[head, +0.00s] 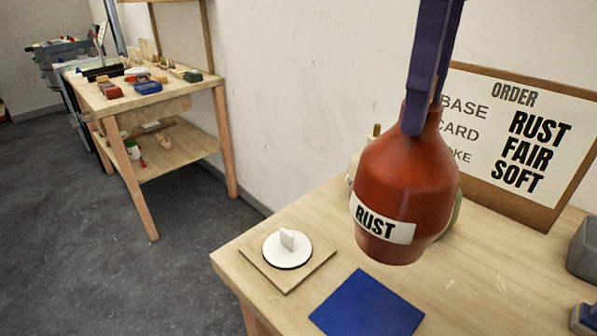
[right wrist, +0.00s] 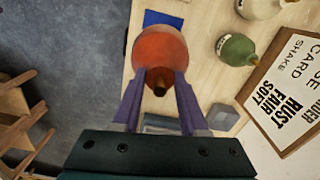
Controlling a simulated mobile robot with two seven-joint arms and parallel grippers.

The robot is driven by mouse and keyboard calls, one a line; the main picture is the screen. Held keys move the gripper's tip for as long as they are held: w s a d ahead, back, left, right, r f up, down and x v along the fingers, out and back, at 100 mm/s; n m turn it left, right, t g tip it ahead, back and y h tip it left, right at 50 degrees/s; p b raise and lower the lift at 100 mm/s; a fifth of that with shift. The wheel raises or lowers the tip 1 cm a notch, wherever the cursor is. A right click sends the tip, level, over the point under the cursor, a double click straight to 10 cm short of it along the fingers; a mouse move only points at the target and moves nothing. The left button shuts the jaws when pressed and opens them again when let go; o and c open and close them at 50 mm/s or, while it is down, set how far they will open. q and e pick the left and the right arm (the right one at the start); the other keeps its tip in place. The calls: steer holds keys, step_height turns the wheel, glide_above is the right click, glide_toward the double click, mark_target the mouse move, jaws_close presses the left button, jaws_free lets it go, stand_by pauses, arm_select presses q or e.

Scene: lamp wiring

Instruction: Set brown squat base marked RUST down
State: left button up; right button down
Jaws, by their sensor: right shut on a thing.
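The brown-red squat base marked RUST (head: 405,185) hangs upright in the head view, with its white label facing me. My right gripper (head: 422,110) comes down from above and is shut on its narrow neck. In the right wrist view the base (right wrist: 160,50) sits between the purple fingers of the gripper (right wrist: 160,82). The base appears to be above the table (head: 310,225), and the gap below it is hard to judge. A blue square mat (head: 368,305) lies on the table in front of it. My left gripper is not in view.
A white disc with an upright tab (head: 288,248) sits on a square wooden plate. A green base (right wrist: 237,50) and a cream base (right wrist: 262,8) stand behind the held one. An order board (head: 520,140) leans behind. A grey bin (head: 584,250) is at right. The blue mat is bare.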

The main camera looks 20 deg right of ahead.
mark_target(401, 201)
step_height(401, 201, down, 12)
steer(key=shift+r, duration=0.15)
step_height(401, 201, down, 5)
steer(key=shift+f, duration=0.2)
steer(key=shift+f+b, duration=0.15)
steer(key=shift+b, duration=0.15)
steer(key=shift+c, duration=2.2)
jaws_free()
